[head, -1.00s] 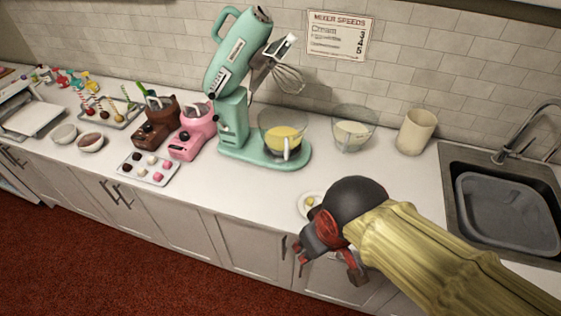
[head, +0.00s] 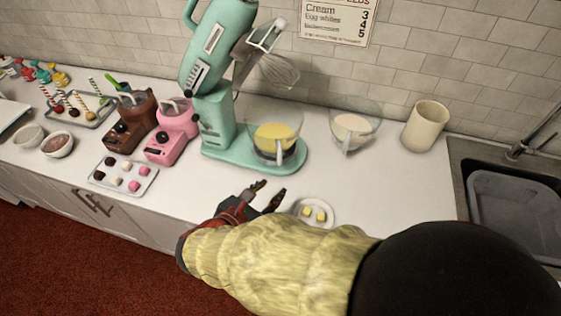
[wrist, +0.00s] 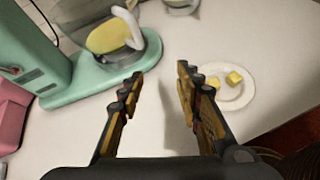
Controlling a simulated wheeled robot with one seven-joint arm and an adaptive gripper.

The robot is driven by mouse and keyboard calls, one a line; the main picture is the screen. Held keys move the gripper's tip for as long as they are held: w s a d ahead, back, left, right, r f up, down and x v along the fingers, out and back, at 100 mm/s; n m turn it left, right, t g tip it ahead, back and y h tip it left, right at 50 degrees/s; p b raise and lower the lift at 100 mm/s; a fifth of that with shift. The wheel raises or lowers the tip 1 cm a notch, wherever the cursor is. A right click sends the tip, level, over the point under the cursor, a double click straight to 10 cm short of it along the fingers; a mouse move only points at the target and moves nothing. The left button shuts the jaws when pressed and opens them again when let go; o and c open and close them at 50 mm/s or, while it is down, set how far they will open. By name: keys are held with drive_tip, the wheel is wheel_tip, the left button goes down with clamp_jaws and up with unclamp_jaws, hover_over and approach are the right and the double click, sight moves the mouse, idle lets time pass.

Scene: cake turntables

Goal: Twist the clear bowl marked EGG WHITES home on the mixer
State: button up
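The mint-green mixer (head: 214,120) stands on the counter with its head tilted up and a whisk hanging from it. A clear bowl with yellow contents (head: 298,130) sits on the mixer's base, its handle facing the front; it also shows in the wrist view (wrist: 153,48). A second clear bowl with pale contents (head: 372,128) stands on the counter to the right of the mixer. I cannot read a label on either bowl. My gripper (head: 268,192) is open and empty in front of the mixer base, apart from both bowls; the wrist view shows its two spread fingers (wrist: 159,78).
A plate with yellow cubes (head: 330,211) lies just right of my gripper. A cream canister (head: 426,127) and a sink (head: 467,185) are at the right. Pink (head: 172,135) and brown (head: 130,128) melting pots and a sweets tray (head: 124,190) are left. A speeds sign hangs behind.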

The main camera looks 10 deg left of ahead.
sight(275, 138)
drive_tip(key=w+n+t+b, duration=0.1)
drive_tip(key=w+n+b, duration=0.1)
drive_tip(key=w, duration=0.8)
drive_tip(key=shift+d+r+n+y, duration=0.2)
drive_tip(key=shift+r+n+y, duration=0.1)
drive_tip(key=shift+n, duration=0.1)
drive_tip(key=shift+c, duration=1.3)
clamp_jaws()
drive_tip(key=shift+s+a+m+h+p, duration=0.2)
drive_tip(key=shift+a+m+h+p, duration=0.5)
drive_tip(key=shift+a+h+p, duration=0.15)
drive_tip(key=shift+a, duration=0.1)
